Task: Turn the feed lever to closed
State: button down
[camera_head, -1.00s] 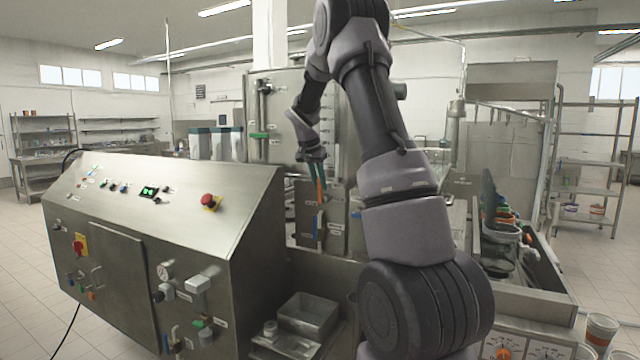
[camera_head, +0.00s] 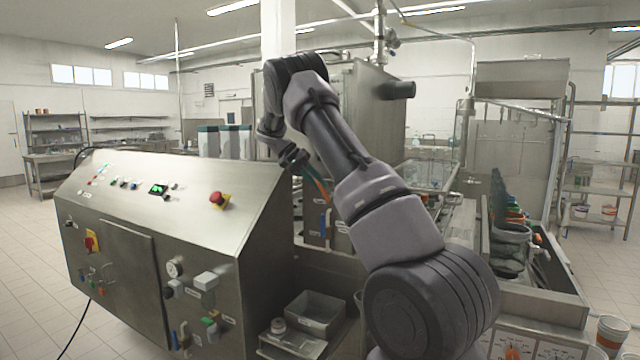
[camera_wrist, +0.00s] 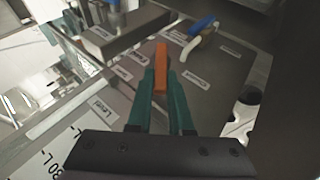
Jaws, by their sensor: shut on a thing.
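An orange-handled lever (camera_wrist: 161,68) stands out from a grey labelled panel (camera_wrist: 205,82) in the wrist view. My gripper (camera_wrist: 160,84) has its green fingers on both sides of the orange handle and is shut on it. The lever's pivot is not clearly visible.
A blue-handled lever (camera_wrist: 200,27) with a pale arm is close to the right of the orange one. A steel control cabinet (camera_head: 175,205) with a red emergency button (camera_head: 217,198) fills the left. A grey open bin (camera_head: 316,312) lies below. A steel tank (camera_head: 375,110) stands behind my arm.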

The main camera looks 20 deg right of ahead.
jog(key=shift+w, duration=0.1)
dwell(0.4)
jog(key=c, duration=0.8)
grip_release()
jog(key=v, duration=1)
jog(key=shift+w+a+r, duration=0.15)
jog(key=shift+a, duration=0.2)
